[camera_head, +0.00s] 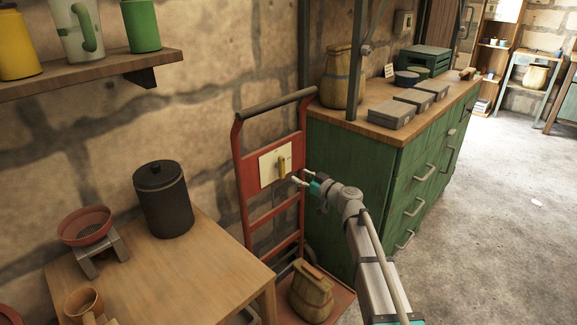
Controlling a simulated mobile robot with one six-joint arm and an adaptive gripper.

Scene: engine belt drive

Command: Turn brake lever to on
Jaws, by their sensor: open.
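A small brass-coloured brake lever (282,167) stands roughly upright on a cream plate (268,168). The plate is fixed to the red hand truck (239,183), which leans by the stone wall. Any on or off marks on the plate are too small to read. My gripper (298,178) is open and empty, just right of and slightly below the lever. It appears apart from the lever, but the exact gap in depth cannot be told. My arm reaches in from the lower right and hides part of the truck's right side.
A wooden table (225,264) with a black canister (163,199) stands at the left. A green cabinet (345,190) stands close behind my arm. A sack (311,291) sits on the truck's base. The floor (480,200) at the right is mostly clear.

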